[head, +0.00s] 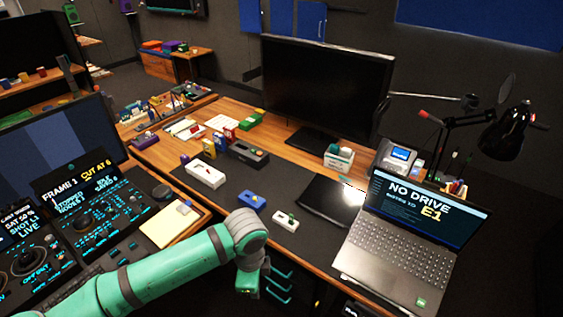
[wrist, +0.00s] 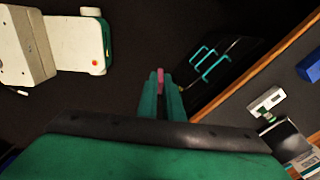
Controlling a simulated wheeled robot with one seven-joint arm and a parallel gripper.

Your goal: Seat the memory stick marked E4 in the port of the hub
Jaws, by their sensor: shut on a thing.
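My gripper (head: 250,286) hangs off the near edge of the desk in the head view, pointing down. In the wrist view its fingers (wrist: 161,90) are shut on a small pink piece (wrist: 160,75), likely a memory stick; no mark on it can be read. On the dark mat stand a white block (head: 206,176), a long dark grey block (head: 249,153), a blue block (head: 252,203) and a small white block with a green piece (head: 285,222). I cannot tell which is the hub. The laptop screen (head: 424,205) reads "NO DRIVE" and "E1".
The laptop stands at the desk's right, beside a black tablet-like pad (head: 332,199). A large monitor (head: 325,92) and a lamp (head: 503,132) stand behind. Control panels (head: 85,215) fill the left. Drawers with teal handles (wrist: 208,62) lie below the desk edge. The mat's middle has bare room.

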